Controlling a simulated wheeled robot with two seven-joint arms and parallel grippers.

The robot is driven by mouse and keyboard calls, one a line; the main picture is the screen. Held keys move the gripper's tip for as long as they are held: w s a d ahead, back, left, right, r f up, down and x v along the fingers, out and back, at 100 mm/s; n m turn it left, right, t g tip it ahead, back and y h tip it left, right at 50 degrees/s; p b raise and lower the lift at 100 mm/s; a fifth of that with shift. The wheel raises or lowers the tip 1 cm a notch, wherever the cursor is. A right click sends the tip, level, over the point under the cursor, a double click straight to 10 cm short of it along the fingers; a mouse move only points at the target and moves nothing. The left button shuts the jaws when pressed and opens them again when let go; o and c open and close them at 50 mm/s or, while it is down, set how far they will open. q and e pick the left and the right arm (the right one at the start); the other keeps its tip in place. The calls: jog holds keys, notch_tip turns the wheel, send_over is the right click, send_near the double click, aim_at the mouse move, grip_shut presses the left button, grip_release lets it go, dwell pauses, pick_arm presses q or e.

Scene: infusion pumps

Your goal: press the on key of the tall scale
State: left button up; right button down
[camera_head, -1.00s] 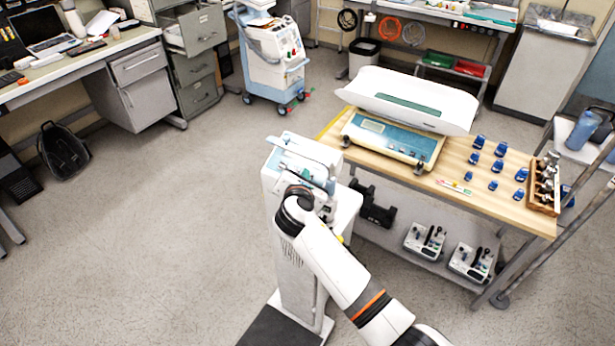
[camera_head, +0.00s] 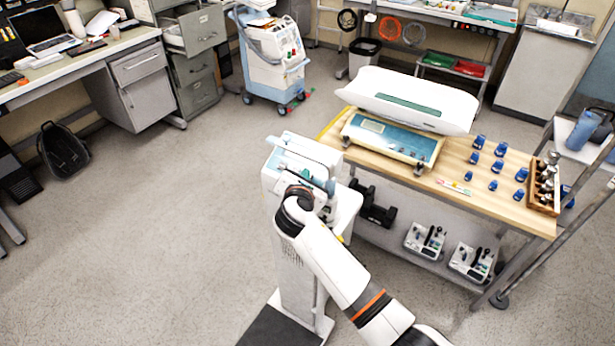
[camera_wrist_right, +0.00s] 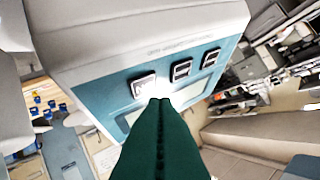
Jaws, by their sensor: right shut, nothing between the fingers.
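The tall scale (camera_head: 300,258) is a white column with a dark platform at its foot, standing left of the wooden bench. In the right wrist view its head (camera_wrist_right: 150,40) has a blue panel (camera_wrist_right: 118,92) with three dark keys: a left key (camera_wrist_right: 142,84), a middle key (camera_wrist_right: 181,70) and a right key (camera_wrist_right: 210,57). Their labels are too small to read. My right gripper (camera_wrist_right: 160,102) is shut and empty, its green fingertips at the panel just below the left key. I cannot tell whether they touch. My left gripper is out of view.
A baby scale (camera_head: 390,135) with a white tray stands on the wooden bench (camera_head: 465,200), with several blue weights (camera_head: 500,150) to its right. A wheeled cart (camera_head: 272,60) stands behind.

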jog(key=shift+f, duration=0.1)
jog(key=shift+w+d+f, duration=0.1)
jog(key=shift+f, duration=0.1)
jog(key=shift+d+f, duration=0.25)
jog(key=shift+f, duration=0.25)
dwell(1.4)
jog(key=shift+r, duration=0.1)
